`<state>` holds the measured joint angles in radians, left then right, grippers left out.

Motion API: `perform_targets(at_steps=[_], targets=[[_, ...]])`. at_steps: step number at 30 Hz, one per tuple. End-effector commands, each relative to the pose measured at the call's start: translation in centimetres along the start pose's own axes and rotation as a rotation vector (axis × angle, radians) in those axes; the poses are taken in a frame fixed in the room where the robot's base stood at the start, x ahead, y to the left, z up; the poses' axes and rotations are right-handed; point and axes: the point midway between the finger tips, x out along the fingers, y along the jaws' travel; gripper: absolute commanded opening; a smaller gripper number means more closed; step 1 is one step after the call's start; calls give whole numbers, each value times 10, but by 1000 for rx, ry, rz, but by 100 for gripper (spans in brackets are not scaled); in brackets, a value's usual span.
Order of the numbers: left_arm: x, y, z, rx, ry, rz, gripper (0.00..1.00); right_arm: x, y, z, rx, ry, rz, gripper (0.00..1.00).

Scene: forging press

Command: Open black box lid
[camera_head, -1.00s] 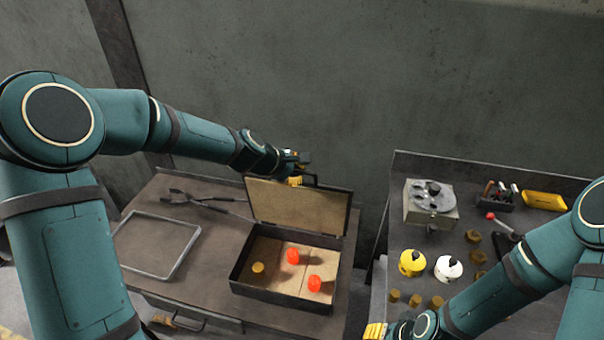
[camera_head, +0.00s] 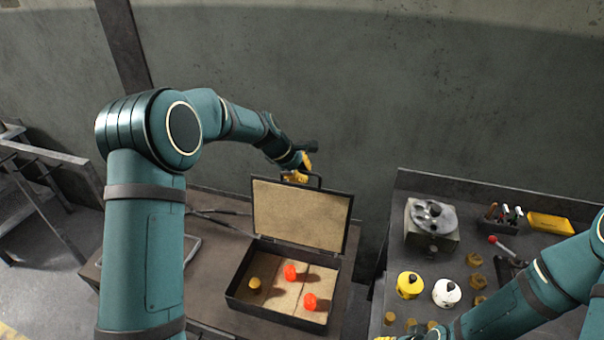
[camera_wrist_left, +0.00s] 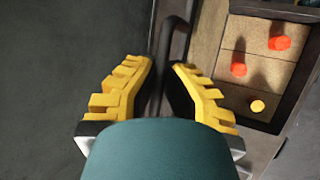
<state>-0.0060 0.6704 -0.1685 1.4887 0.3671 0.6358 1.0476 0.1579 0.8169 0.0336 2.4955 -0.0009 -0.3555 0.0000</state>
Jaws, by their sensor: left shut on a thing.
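The black box (camera_head: 277,308) sits on the left table with its lid (camera_head: 298,215) raised to about upright, its tan lining facing me. A dark handle (camera_head: 312,180) stands at the lid's top edge. My left gripper (camera_head: 300,176) is at that handle. In the left wrist view, the yellow-padded fingers of my left gripper (camera_wrist_left: 164,85) are on either side of the dark handle (camera_wrist_left: 180,38), shut on it. My right gripper (camera_head: 385,338) is barely visible at the bottom edge of the head view, its fingers mostly cut off.
Inside the box are two red pieces (camera_head: 291,272) and a yellow one (camera_head: 254,283). The right table holds a grey device (camera_head: 432,228), yellow and white round items (camera_head: 409,285), brass parts and a yellow case (camera_head: 550,224). A wall stands behind.

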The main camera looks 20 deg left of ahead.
Motion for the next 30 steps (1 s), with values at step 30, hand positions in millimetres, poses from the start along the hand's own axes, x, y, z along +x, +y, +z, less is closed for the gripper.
perform_targets(at_steps=[30], targets=[[-27, 2, 0, 0, 0, 5, 40, 0, 0, 0, 0, 0, 0, 47]])
